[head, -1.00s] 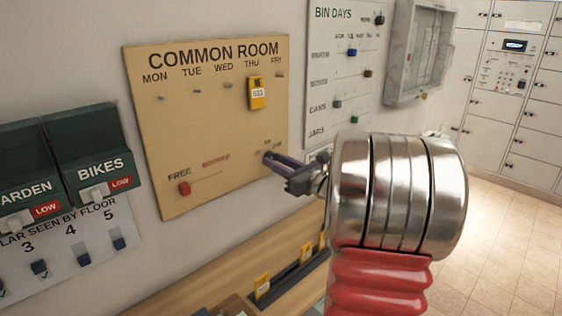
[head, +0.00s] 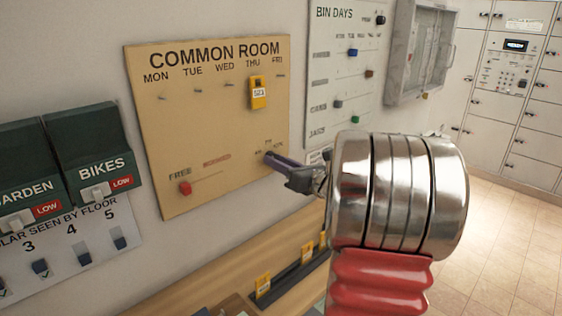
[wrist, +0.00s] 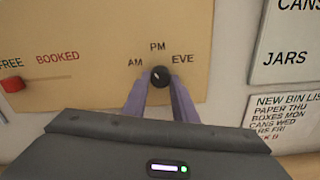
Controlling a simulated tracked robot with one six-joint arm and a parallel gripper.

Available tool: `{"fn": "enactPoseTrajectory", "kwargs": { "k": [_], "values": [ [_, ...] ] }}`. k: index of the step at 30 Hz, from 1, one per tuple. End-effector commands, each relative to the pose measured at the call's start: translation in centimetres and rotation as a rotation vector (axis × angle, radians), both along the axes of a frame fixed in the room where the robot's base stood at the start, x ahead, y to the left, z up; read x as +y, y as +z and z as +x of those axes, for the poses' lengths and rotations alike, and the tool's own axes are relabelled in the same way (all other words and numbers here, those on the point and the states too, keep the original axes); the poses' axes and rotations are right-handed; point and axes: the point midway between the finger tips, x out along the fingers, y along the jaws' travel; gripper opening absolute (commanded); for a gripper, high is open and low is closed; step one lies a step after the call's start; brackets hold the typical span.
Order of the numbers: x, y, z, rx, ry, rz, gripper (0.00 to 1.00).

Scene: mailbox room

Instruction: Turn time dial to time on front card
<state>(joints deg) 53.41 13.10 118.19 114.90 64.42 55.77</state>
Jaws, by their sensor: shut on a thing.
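The time dial (wrist: 160,76) is a small black knob on the tan Common Room board (head: 215,130), low on its right side. The labels AM, PM and EVE stand around the dial in the wrist view. A light mark on the knob is too small to read surely. My gripper (head: 270,157) is shut on the dial, with one purple finger on each side of it; it also shows in the wrist view (wrist: 160,84). A yellow card (head: 258,92) hangs under THU; its small print is not legible.
A red slider (head: 185,188) sits at the FREE end, left of the dial. The bin days board (head: 345,75) is just to the right. A wooden ledge (head: 215,290) with a dark rack of yellow cards (head: 292,278) lies below.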

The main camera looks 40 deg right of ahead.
Motion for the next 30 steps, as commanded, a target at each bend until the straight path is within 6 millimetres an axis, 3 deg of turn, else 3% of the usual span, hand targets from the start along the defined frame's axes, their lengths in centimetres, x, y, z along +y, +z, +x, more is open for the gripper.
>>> {"fn": "enactPoseTrajectory", "kwargs": {
  "k": [18, 30],
  "values": [
    [-0.14, -0.05, -0.09, 0.013, -0.006, 0.476, 0.03],
    [-0.13, -0.09, -0.07, 0.015, -0.007, 0.566, 0.03]
  ]
}}
